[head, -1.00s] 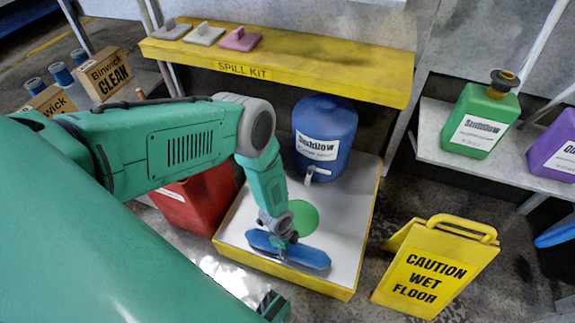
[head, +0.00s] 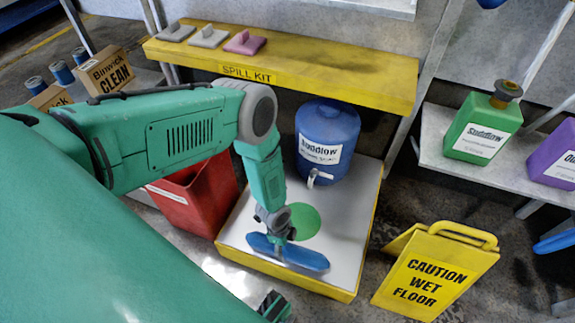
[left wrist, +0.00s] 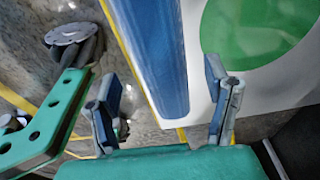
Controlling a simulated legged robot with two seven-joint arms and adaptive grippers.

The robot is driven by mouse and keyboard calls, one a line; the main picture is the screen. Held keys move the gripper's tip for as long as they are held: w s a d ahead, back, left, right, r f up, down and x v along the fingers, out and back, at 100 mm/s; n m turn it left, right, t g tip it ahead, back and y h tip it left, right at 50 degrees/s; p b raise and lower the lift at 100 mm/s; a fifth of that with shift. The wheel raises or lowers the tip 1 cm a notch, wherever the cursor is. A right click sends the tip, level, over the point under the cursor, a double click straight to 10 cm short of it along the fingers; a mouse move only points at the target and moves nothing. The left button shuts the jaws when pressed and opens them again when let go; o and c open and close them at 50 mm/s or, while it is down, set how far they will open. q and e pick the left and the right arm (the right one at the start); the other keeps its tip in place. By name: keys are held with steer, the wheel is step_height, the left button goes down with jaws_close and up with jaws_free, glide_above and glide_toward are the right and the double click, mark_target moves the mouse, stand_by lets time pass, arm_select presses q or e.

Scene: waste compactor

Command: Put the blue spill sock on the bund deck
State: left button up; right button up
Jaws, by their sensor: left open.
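The blue spill sock (head: 300,256) lies on the pale top of the bund deck (head: 345,225), near its front edge and in front of a green disc.
A blue drum (head: 327,138) with a tap stands at the back of the deck. A red bin (head: 193,200) is to its left, a yellow wet-floor sign (head: 432,275) to its right. The yellow spill-kit shelf (head: 300,72) overhangs the back. The deck's right side is clear.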

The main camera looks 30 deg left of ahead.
arm_select(q)
steer(key=s+a+r+n, duration=0.1)
steer(key=s+r+n, duration=0.4)
steer(key=r, duration=0.4)
steer(key=s+a+r+n+y+p, duration=0.1)
steer(key=s+r+n, duration=0.3)
steer(key=r, duration=0.5)
steer(key=s+a+r+n+p, duration=0.1)
steer(key=s+r+n, duration=0.4)
steer(key=r, duration=0.5)
steer(key=s, duration=0.2)
steer(key=shift+s+a+n+y, duration=0.3)
steer(key=shift+s+a+y, duration=0.05)
steer(key=shift+y, duration=0.05)
